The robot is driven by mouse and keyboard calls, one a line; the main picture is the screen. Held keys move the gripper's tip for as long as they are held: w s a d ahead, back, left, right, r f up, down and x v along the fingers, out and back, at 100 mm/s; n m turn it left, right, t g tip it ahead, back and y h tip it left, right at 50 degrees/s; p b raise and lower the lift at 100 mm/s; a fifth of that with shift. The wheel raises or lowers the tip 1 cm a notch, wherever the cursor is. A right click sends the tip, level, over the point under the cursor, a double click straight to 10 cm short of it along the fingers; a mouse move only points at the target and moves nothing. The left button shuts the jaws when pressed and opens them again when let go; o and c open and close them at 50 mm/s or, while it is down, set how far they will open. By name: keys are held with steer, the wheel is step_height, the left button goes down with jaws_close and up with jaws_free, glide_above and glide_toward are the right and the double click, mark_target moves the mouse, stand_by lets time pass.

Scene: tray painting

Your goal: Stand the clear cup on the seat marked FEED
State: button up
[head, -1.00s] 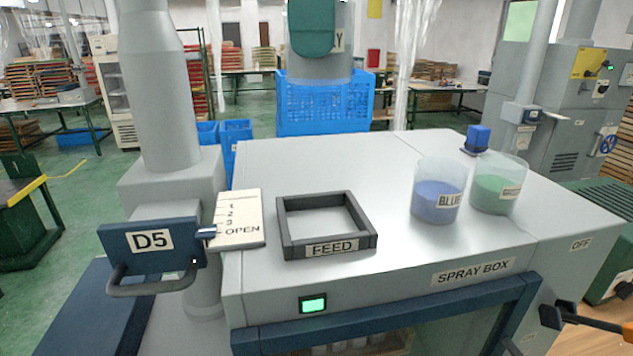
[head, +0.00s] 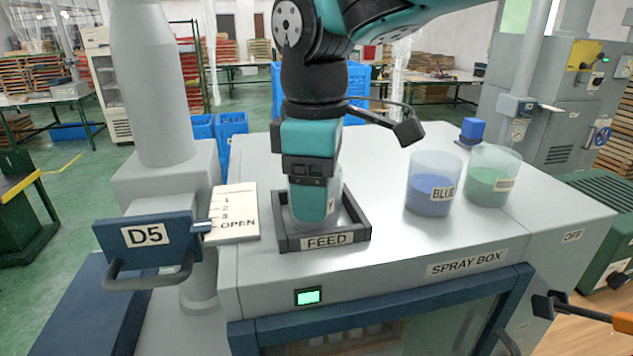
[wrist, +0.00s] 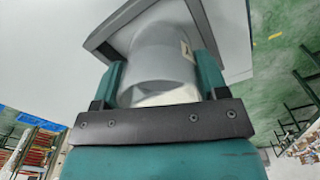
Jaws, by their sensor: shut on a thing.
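The FEED seat (head: 327,241) is a dark square frame on top of the spray box, with its label on the front side. My gripper (head: 312,207) points down into the frame in the head view. It is shut on the clear cup (wrist: 163,55), which shows between the two teal fingers in the wrist view, with a small label on its right side. The frame also shows around the cup's far end in the wrist view (wrist: 103,35). In the head view my gripper hides most of the cup. I cannot tell whether its base touches the seat.
A cup of blue paint (head: 433,187) and a cup of green paint (head: 490,180) stand to the right on the spray box (head: 400,245). A card marked 1, 2, 3, OPEN (head: 234,212) and the D5 handle (head: 148,240) are close on the left.

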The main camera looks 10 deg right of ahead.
steer(key=shift+f, duration=0.1)
steer(key=o, duration=1)
steer(key=shift+c, duration=0.2)
step_height(320, 180, up, 12)
steer(key=shift+b, duration=0.45)
